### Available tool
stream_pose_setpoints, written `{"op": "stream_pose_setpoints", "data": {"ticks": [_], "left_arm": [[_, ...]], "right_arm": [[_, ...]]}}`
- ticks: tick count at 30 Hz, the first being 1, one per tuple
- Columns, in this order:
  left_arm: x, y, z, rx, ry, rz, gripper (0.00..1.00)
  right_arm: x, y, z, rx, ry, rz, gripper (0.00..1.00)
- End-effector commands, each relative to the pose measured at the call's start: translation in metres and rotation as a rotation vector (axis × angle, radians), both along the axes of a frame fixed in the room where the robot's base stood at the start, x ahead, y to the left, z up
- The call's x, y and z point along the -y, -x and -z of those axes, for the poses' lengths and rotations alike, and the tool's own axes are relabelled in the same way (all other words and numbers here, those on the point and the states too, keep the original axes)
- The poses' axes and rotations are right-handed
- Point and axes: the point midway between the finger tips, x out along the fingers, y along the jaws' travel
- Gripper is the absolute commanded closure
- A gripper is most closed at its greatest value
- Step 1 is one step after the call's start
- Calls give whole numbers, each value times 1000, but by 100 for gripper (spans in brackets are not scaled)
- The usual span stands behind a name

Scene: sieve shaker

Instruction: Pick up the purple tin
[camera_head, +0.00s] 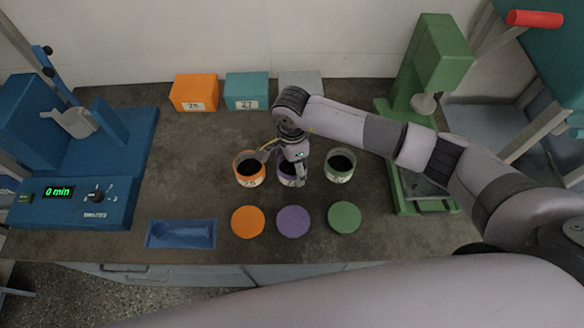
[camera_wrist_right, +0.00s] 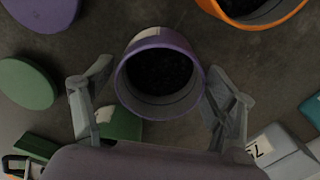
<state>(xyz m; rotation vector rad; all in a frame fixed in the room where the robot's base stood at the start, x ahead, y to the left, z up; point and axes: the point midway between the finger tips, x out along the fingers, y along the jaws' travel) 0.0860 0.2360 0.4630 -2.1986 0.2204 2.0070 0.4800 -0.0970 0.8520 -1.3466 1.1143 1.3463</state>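The purple tin (camera_head: 288,178) stands in the middle of a row of tins on the table, partly hidden by my right gripper (camera_head: 281,168). In the right wrist view the purple tin (camera_wrist_right: 160,85) is open-topped with dark contents. It lies between the spread fingers of my right gripper (camera_wrist_right: 158,85). The left-side finger shows a gap to it; the right-side finger is very close, and I cannot tell whether it touches. My left gripper is in neither view.
An orange tin (camera_head: 249,169) and a green tin (camera_head: 340,166) flank it closely. Orange (camera_head: 248,222), purple (camera_head: 293,222) and green (camera_head: 344,218) lids lie in front. Numbered boxes (camera_head: 246,91) stand behind. A blue machine (camera_head: 80,200) is left, a green one (camera_head: 440,55) right.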

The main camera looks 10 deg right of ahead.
Motion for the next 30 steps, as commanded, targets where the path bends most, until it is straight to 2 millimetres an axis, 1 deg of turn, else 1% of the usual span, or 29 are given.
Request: {"op": "stream_pose_setpoints", "data": {"ticks": [1, 2, 19, 20, 26, 30], "left_arm": [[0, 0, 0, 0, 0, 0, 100], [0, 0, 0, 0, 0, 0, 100], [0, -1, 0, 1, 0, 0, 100], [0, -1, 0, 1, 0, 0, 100], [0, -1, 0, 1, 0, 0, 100], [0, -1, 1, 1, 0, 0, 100]], "right_arm": [[0, 0, 0, 0, 0, 0, 28], [0, 0, 0, 0, 0, 0, 30], [0, 0, 0, 0, 0, 1, 68], [0, 0, -1, 0, 0, 1, 69], [0, 0, -1, 0, 0, 1, 69], [0, -1, -5, 1, 0, 0, 69]]}}
